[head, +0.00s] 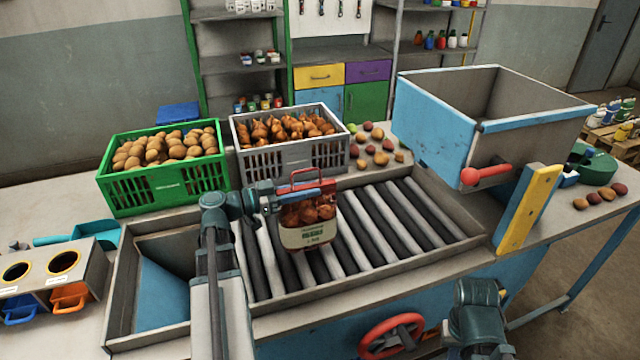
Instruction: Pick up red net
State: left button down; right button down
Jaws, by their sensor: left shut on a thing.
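The red net (307,216) is a red mesh bag of brown onion-like produce with a pale label and a red handle loop on top. It hangs upright over the roller conveyor (375,214); I cannot tell if its bottom touches the rollers. My left gripper (303,194) is shut on the net near its top, below the handle loop. Its fingers cover part of the bag. My right arm shows at the bottom right, but its fingers do not show.
A green crate (160,189) of potatoes and a grey crate (292,163) of onions stand behind the conveyor. A blue and grey hopper (430,126) with a red handle (486,174) rises at the right. Left of the rollers is a blue-sloped chute (163,292).

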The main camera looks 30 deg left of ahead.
pick_arm(q)
jog(key=s+a+r, duration=0.1)
jog(key=s+a, duration=0.2)
jog(key=s, duration=0.5)
jog(key=shift+s+a+p, duration=0.25)
jog(key=shift+s+p, duration=0.1)
jog(key=shift+p, duration=0.05)
